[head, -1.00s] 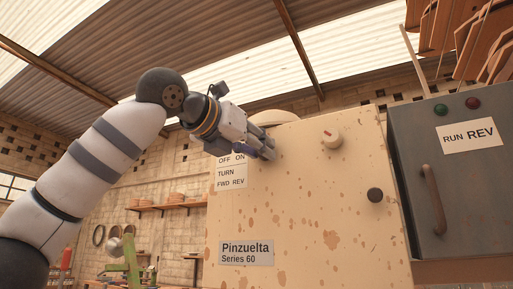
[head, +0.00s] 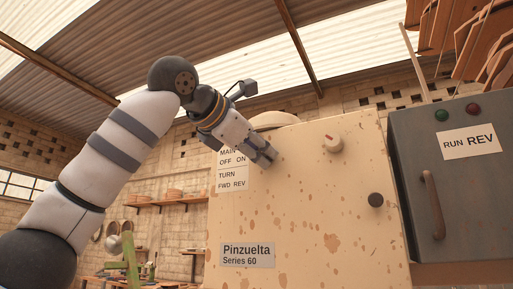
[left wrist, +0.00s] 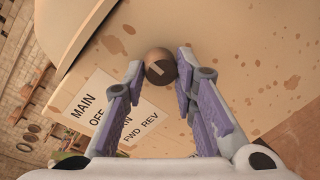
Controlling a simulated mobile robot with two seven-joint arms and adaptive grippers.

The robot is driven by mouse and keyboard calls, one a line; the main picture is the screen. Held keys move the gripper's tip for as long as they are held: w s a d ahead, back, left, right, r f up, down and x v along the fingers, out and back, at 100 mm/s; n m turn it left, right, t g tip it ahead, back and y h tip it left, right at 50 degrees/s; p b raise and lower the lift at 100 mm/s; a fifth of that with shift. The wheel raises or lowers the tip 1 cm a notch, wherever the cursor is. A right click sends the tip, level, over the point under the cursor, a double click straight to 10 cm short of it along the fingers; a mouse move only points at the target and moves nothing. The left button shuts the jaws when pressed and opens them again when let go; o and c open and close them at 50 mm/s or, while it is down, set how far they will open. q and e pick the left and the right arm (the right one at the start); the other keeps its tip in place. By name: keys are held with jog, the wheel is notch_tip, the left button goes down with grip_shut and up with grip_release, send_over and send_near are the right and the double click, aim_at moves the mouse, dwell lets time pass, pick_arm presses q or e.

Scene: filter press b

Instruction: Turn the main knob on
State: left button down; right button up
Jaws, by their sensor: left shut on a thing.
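My left gripper (head: 266,158) is at the panel's upper left, right of that label, and hides the knob in the head view. In the left wrist view my left gripper (left wrist: 160,72) has one fingertip on each side of the knob and is shut on it. My right gripper is in neither view.
A grey box with a handle (head: 432,205) and two lamps stands at the right.

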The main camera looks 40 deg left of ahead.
pick_arm(q)
jog(key=m, duration=0.4)
jog(key=shift+r+y, duration=0.15)
jog(key=shift+y, duration=0.15)
jog(key=m, duration=0.3)
jog(key=shift+d+m+g+y, duration=0.1)
jog(key=shift+m+g+y, duration=0.2)
jog(key=shift+g+y, duration=0.1)
jog(key=c, duration=1.3)
grip_release()
jog(key=v, duration=1.2)
jog(key=shift+d, duration=0.1)
